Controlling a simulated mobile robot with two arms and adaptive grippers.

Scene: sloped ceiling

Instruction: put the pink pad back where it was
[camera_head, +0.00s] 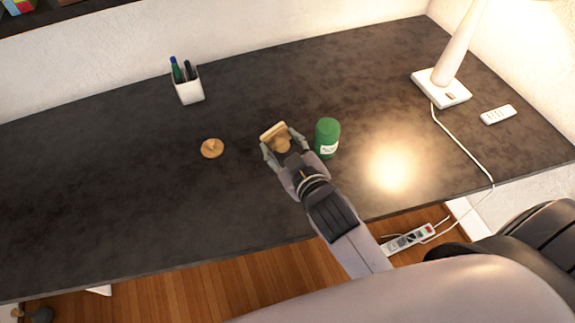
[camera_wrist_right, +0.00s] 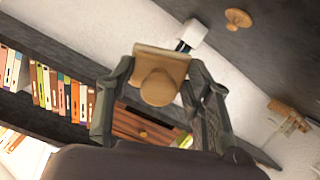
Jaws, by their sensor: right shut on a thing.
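My right gripper (camera_head: 284,144) is shut on a tan square piece with a rounded knob (camera_head: 273,132), held over the dark desk (camera_head: 110,190). In the right wrist view the piece (camera_wrist_right: 158,53) sits between the two fingers, its flat plate facing away and the knob toward the camera. A round tan piece with a knob (camera_head: 212,148) lies on the desk to the left of the gripper. It also shows in the right wrist view (camera_wrist_right: 238,18). Nothing clearly pink shows; the held piece looks tan in the warm light. My left gripper is not in view.
A green can (camera_head: 327,138) stands close to the right of my gripper. A white pen cup (camera_head: 188,88) is at the back left. A lamp (camera_head: 440,88), its cord and a remote (camera_head: 498,115) are at the right. The left part of the desk is clear.

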